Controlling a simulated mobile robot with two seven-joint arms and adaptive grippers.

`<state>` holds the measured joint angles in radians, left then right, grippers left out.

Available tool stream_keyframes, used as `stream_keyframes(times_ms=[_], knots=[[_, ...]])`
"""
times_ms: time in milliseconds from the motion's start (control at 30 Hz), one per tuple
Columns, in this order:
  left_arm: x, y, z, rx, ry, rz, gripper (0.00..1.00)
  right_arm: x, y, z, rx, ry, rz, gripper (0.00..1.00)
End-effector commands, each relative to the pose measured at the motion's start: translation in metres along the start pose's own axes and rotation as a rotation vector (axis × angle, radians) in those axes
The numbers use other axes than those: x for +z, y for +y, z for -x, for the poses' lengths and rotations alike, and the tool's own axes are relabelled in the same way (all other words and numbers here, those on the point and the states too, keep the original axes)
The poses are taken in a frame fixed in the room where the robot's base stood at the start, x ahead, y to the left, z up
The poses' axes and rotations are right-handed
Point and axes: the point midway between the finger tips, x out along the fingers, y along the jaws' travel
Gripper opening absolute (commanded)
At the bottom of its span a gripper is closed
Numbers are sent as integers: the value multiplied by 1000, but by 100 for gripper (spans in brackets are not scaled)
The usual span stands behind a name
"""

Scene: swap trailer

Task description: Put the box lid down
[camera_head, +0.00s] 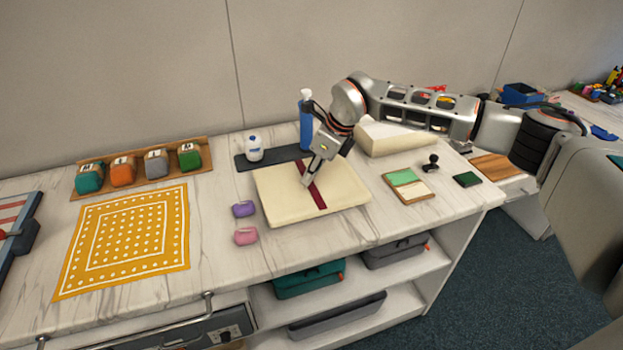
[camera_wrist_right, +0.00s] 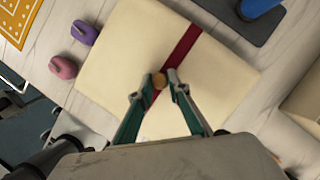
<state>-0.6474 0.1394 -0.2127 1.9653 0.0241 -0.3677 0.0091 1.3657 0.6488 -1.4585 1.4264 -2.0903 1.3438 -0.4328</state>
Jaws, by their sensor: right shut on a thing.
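The box lid (camera_head: 275,195) is a wide cream square with a dark red stripe across it. It lies flat over the middle of the marble counter; whether it rests on the counter or hangs slightly above it is hard to tell. My right gripper (camera_head: 311,177) points down at its middle. In the right wrist view, the right fingertips (camera_wrist_right: 166,84) close around a small tan knob on the lid (camera_wrist_right: 125,55). Another cream box-like piece (camera_head: 385,138) stands behind, partly hidden by my right arm. My left gripper is not in view.
Purple (camera_head: 244,209) and pink (camera_head: 246,236) items sit left of the lid. A white bottle (camera_head: 254,148) and a blue bottle (camera_head: 306,125) stand behind it on a dark mat. A yellow dotted cloth (camera_head: 128,238) covers the left. A stamp (camera_head: 431,162) stands right.

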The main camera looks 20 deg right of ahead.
Motion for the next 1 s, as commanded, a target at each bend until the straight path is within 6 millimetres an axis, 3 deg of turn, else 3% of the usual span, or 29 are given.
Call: stream_keyframes(times_ms=[133,500,533,567,1000], knots=[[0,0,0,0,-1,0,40,-8,0,-19,0,1,0,0],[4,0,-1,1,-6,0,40,-10,0,-23,0,1,0,0],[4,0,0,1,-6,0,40,-10,0,-22,0,1,0,25],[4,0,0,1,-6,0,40,-9,0,-22,0,1,0,32],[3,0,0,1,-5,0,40,-8,-1,-16,-1,-1,0,34]])
